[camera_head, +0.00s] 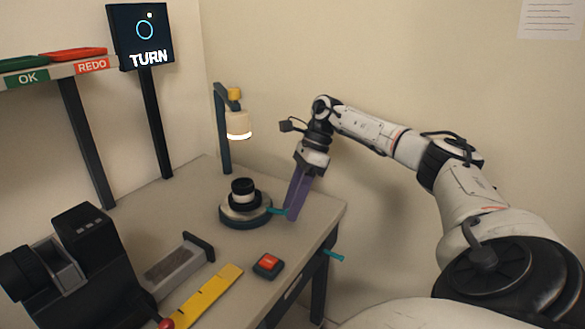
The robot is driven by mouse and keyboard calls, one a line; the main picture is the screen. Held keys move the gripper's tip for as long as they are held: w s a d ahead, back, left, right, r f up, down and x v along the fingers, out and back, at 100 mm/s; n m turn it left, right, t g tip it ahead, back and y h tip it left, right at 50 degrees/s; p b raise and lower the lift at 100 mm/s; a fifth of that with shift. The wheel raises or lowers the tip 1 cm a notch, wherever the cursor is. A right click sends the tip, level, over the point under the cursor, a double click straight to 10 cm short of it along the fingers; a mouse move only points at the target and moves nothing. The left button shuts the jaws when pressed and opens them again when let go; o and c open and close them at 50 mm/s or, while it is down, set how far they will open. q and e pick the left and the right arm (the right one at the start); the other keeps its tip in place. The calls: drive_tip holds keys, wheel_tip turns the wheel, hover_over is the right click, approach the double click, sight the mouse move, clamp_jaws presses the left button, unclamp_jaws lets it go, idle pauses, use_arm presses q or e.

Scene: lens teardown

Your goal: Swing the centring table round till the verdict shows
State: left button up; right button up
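The centring table (232,216) is a low round turntable on the grey bench. A dark lens with a pale band (243,190) stands upright on it. A short teal handle (279,211) sticks out from its right side. My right gripper (291,212) reaches down with long purple fingers at the outer end of that handle. The fingers overlap in this view, so I cannot tell whether they grip the handle, only touch it or stand beside it. The verdict screen (141,37) shows a circle, a dot and the word TURN. My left gripper is not in view.
A lamp (238,122) on a post stands behind the table. A red button (268,264), a yellow strip (205,301), a grey slotted block (176,265) and a black machine (88,245) occupy the front. OK (28,77) and REDO (92,66) trays sit on a shelf at upper left.

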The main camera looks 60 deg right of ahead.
drive_tip(key=shift+d+r, duration=0.2)
drive_tip(key=shift+r, duration=0.1)
drive_tip(key=p+v, duration=0.2)
drive_tip(key=v, duration=0.7)
drive_tip(key=shift+r, duration=0.3)
drive_tip(key=shift+s, duration=0.1)
